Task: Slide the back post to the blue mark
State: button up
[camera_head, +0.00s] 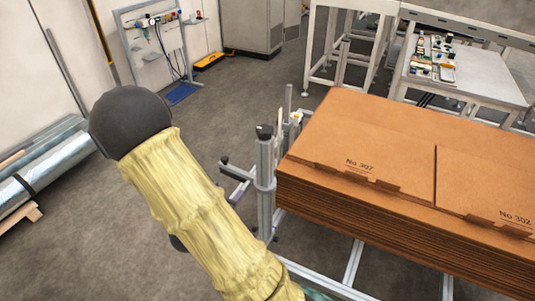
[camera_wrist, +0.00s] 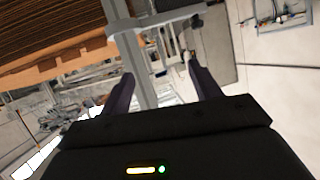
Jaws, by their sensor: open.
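In the head view a grey metal post (camera_head: 265,185) with a dark cap stands upright at the left end of the cardboard stack. A second, thinner grey post (camera_head: 289,102) stands farther back. My gripper (camera_wrist: 160,68) is open in the wrist view, its two dark purple fingers apart. A grey post (camera_wrist: 142,80) with a crossbar (camera_wrist: 160,19) shows between and beyond the fingers; I cannot tell whether it lies within their reach. In the head view my sleeved arm hides most of the gripper. I make out no blue mark on the rails.
The cardboard stack (camera_head: 370,140) fills the right side, on a metal frame (camera_head: 352,262). A blue mat (camera_head: 181,95) lies on the floor by a tool stand. Wrapped rolls (camera_head: 45,165) lie at the left. A workbench (camera_head: 470,80) stands behind.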

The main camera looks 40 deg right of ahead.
aim_at(268, 151)
jog(key=s+r+h, duration=0.1)
jog(key=s+d+r+h, duration=0.1)
jog(key=h, duration=0.1)
jog(key=s+d+m+h, duration=0.1)
jog(key=h, duration=0.1)
jog(key=shift+s+d+r+g, duration=0.2)
jog(key=shift+s+r+g, duration=0.05)
jog(key=shift+r+g, duration=0.15)
jog(key=shift+b, duration=0.3)
jog(key=x, duration=1.7)
jog(key=shift+d+r+p, duration=0.2)
jog(key=shift+r+p, duration=0.1)
